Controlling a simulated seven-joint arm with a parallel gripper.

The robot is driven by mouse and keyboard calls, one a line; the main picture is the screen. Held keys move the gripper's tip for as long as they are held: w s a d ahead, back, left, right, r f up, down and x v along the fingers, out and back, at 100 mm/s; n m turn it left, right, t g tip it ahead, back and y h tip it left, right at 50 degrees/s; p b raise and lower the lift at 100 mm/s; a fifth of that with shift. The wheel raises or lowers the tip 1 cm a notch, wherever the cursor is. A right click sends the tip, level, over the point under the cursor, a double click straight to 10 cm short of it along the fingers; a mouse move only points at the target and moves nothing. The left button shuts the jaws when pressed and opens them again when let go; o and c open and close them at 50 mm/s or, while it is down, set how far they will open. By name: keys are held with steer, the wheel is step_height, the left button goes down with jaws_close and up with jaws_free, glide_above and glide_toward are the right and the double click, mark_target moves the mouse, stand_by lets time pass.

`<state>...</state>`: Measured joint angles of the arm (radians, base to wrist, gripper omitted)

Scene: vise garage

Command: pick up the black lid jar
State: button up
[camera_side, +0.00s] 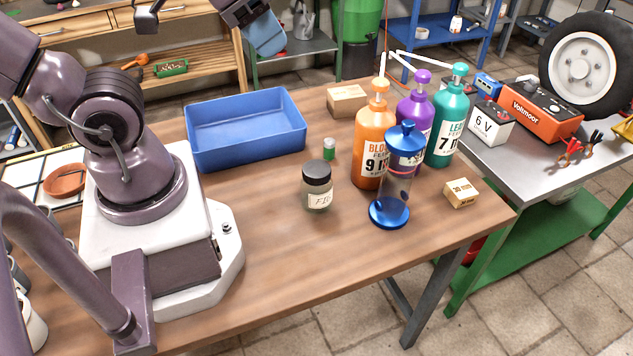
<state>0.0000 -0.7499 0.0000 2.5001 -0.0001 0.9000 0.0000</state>
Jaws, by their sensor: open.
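The jar with the black lid (317,187) stands upright on the wooden table, right of my base. It is clear glass with a pale handwritten label and grey-green contents. My gripper (262,32) shows only in part at the top edge, well above and left of the jar. It is open and touches nothing on the table; its upper part is cut off by the frame.
A blue-topped clear cylinder (390,212) and orange (374,140), purple (418,105) and teal (449,120) pump bottles stand to the right. Table in front is clear.

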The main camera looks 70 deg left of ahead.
mark_target(320, 183)
steer(key=o, duration=0.8)
steer(key=shift+o, duration=0.2)
steer(key=shift+d, duration=0.1)
